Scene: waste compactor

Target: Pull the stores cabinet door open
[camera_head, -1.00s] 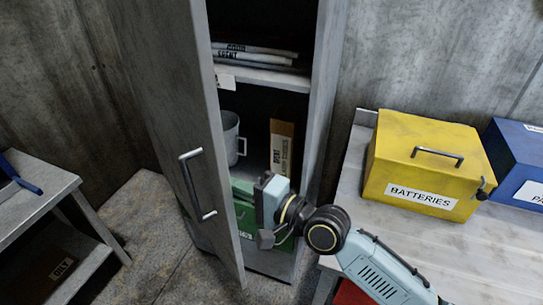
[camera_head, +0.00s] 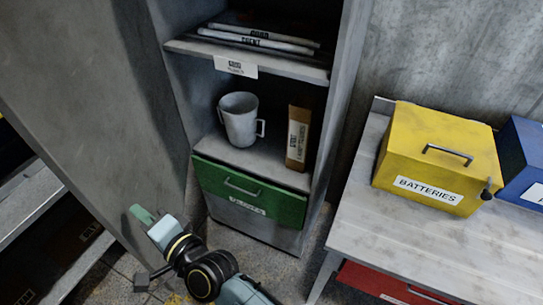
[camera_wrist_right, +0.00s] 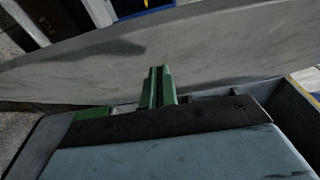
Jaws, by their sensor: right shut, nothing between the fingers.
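The stores cabinet door (camera_head: 95,95) is a tall grey metal panel, swung wide open to the left in the head view. Its handle is out of sight. The cabinet (camera_head: 348,110) stands with its shelves and green drawer (camera_head: 250,193) exposed. My right gripper (camera_head: 143,214) is at the lower part of the door, on its inner side, with its green fingers shut and empty. In the right wrist view, the shut fingers (camera_wrist_right: 158,87) point at the grey door panel (camera_wrist_right: 220,62); whether they touch it I cannot tell. My left gripper is not in view.
A grey mug (camera_head: 239,118) and a brown box (camera_head: 298,138) stand on the middle shelf. A yellow batteries box (camera_head: 440,155) and a blue box (camera_head: 524,150) sit on the bench (camera_head: 362,225) at right, above a red drawer (camera_head: 385,284). Shelving stands at far left.

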